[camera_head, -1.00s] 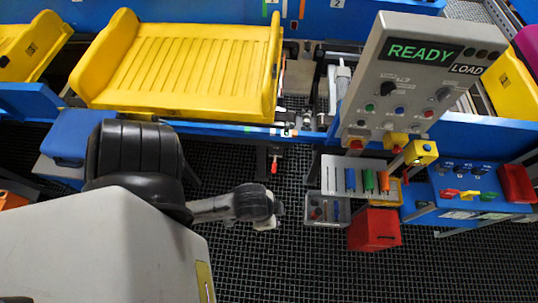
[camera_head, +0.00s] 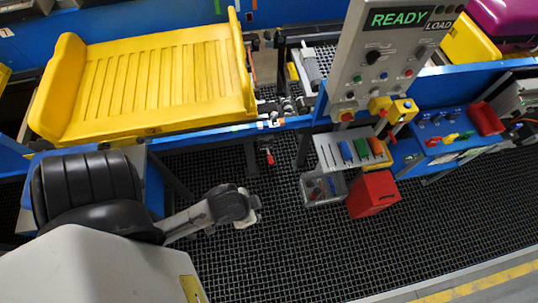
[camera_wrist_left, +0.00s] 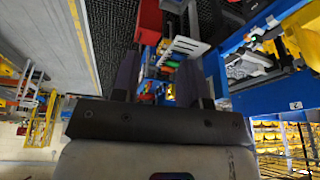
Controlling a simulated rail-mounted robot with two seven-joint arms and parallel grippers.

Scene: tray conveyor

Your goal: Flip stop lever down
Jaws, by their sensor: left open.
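A small lever with a red tip (camera_head: 268,156) hangs below the front edge of the conveyor; it may be the stop lever, but I cannot be sure. Another red handle (camera_head: 391,136) sits by the yellow boxes under the control panel. My left gripper (camera_head: 247,217) is over the floor grating, below and slightly left of the red-tipped lever and apart from it. In the left wrist view my left gripper (camera_wrist_left: 157,78) has its two dark fingers spread, with nothing between them. My right gripper is not in view.
A yellow tray (camera_head: 150,85) lies on the blue conveyor. The grey control panel (camera_head: 385,55) reads READY and LOAD. Below it are a grey tool holder (camera_head: 330,150), a red box (camera_head: 373,195) and a blue bench (camera_head: 440,143). The grating (camera_head: 300,240) in front is clear.

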